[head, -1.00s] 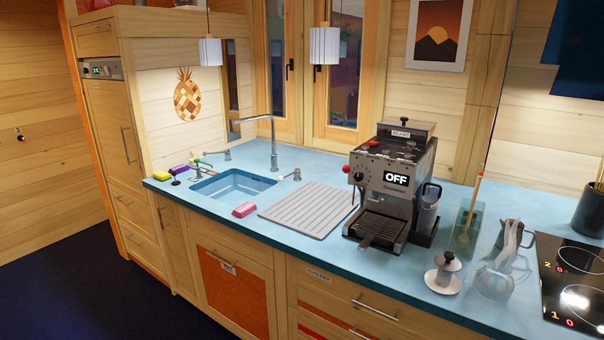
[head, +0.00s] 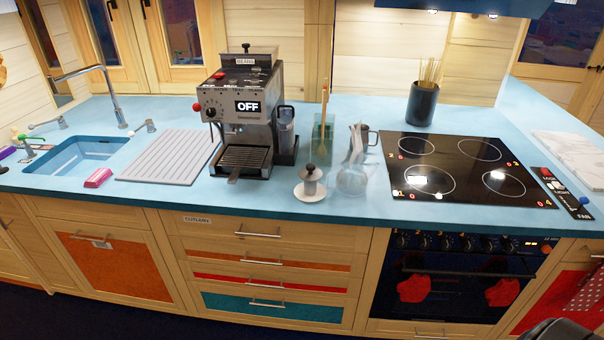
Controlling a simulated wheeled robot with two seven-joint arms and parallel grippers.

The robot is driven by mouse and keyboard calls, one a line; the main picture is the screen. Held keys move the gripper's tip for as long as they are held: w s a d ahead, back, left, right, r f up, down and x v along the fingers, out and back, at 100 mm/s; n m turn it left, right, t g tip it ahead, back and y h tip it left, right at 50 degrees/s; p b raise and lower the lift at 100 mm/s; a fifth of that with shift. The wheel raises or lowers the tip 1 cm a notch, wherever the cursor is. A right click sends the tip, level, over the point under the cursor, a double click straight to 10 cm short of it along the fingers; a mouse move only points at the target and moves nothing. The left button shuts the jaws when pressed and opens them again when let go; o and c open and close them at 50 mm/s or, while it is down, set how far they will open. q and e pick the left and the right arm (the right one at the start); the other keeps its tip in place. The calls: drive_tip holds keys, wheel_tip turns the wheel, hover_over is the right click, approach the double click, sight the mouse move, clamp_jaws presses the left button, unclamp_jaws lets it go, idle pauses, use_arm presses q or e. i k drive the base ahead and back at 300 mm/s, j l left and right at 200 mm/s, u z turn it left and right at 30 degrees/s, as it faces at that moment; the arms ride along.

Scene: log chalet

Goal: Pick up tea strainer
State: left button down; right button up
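A small metal piece with a black knob (head: 310,181) stands upright on a white round disc (head: 310,194) on the blue counter, right of the coffee machine. It looks like the tea strainer, but it is too small to be sure. A clear glass pot (head: 352,181) stands just right of it, apart from it. Neither of my grippers can be made out. A dark rounded shape shows at the bottom right edge, possibly part of my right arm.
The coffee machine (head: 243,125) stands left, with a utensil holder (head: 322,145) behind the metal piece. A black hob (head: 460,168) lies right. The counter front before the metal piece is clear. Drawers (head: 262,258) and an oven (head: 450,283) are below.

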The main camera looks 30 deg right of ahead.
sight(310, 175)
drive_tip(key=z, duration=1.25)
